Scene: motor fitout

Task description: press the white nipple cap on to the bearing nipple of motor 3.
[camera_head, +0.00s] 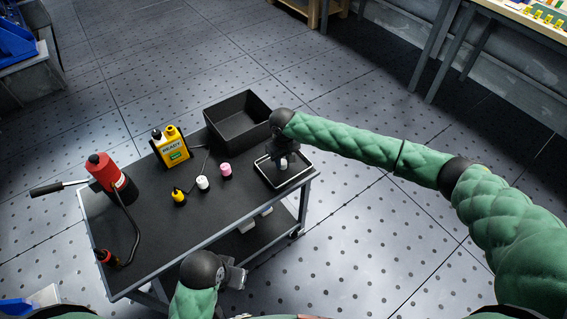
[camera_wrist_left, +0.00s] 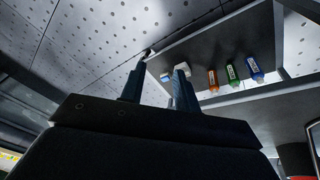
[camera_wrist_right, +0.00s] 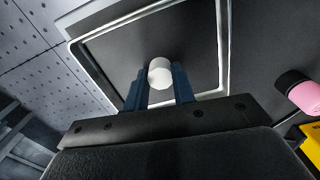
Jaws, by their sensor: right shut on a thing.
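The white cap (camera_wrist_right: 160,72), a short white cylinder, is between the fingertips of my right gripper (camera_wrist_right: 159,88). In the head view the cap (camera_head: 283,163) shows below my right gripper (camera_head: 284,156), over the light-rimmed tray (camera_head: 262,175) on the cart. I cannot tell whether it touches the tray floor. My left gripper (camera_head: 236,274) is low at the cart's near side; in the left wrist view its fingers (camera_wrist_left: 156,88) stand apart with nothing between them. No motor or bearing nipple can be made out.
The black cart top (camera_head: 165,222) carries a black bin (camera_head: 238,121), a yellow device (camera_head: 171,149) reading READY, a red lever tool (camera_head: 107,175), and yellow (camera_head: 179,196), white (camera_head: 203,183) and pink (camera_head: 226,170) pieces. Several bottles (camera_wrist_left: 232,74) show in the left wrist view.

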